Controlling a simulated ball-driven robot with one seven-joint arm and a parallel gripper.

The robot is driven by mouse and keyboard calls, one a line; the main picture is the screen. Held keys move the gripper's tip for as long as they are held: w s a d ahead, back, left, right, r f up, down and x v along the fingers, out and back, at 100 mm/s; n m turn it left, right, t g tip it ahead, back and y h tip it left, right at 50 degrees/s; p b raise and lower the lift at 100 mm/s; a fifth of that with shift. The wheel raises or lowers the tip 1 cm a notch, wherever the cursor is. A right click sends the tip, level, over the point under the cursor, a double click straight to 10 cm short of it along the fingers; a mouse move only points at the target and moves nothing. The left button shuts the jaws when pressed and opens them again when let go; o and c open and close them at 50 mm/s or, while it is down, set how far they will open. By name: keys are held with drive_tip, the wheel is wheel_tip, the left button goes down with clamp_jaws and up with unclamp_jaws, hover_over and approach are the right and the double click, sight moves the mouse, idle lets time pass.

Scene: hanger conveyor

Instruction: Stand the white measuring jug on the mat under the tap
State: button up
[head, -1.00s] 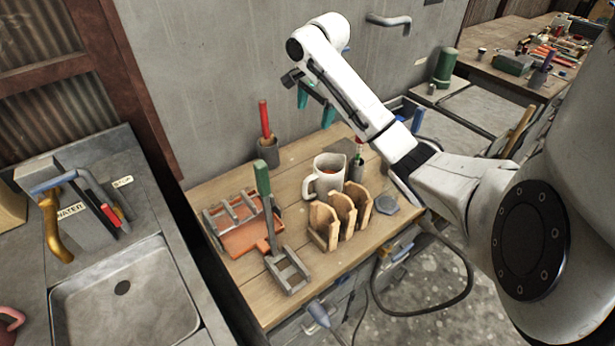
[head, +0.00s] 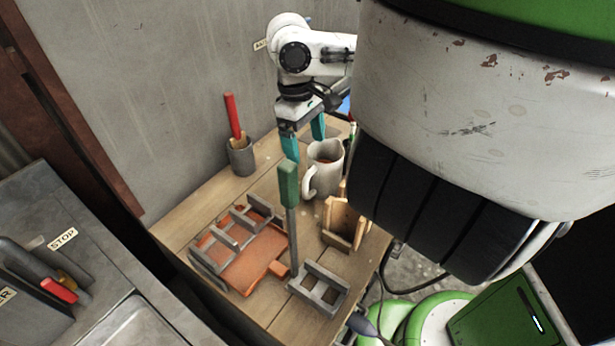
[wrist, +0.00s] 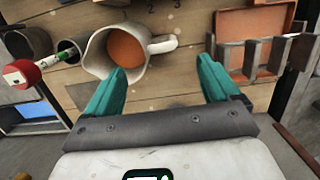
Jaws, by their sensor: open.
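The white measuring jug (head: 322,178) stands upright on the wooden bench, its handle toward the lower left and something orange inside. It also shows in the wrist view (wrist: 97,62), left of centre, with its handle pointing right. My gripper (head: 304,143) is open and empty, its teal fingers pointing down just left of and behind the jug. In the wrist view its fingertips (wrist: 162,72) are apart, with the jug's handle beyond the gap between them. The tap unit (head: 30,275), with a red lever, is partly in view at the left edge. I cannot make out a mat under it.
An orange tray (head: 258,270) with grey slotted racks lies left of the jug. A green-handled tool (head: 288,185) stands upright close to it. A wooden slotted holder (head: 338,222) is in front of the jug. A grey cup (head: 241,158) with a red-handled tool stands behind. The sink (head: 135,325) is lower left.

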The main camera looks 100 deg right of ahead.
sight(309, 173)
drive_tip(key=f, duration=0.9)
drive_tip(key=shift+s+a+f, duration=0.35)
drive_tip(key=shift+a+f, duration=0.05)
drive_tip(key=shift+r, duration=0.1)
clamp_jaws()
idle(0.4)
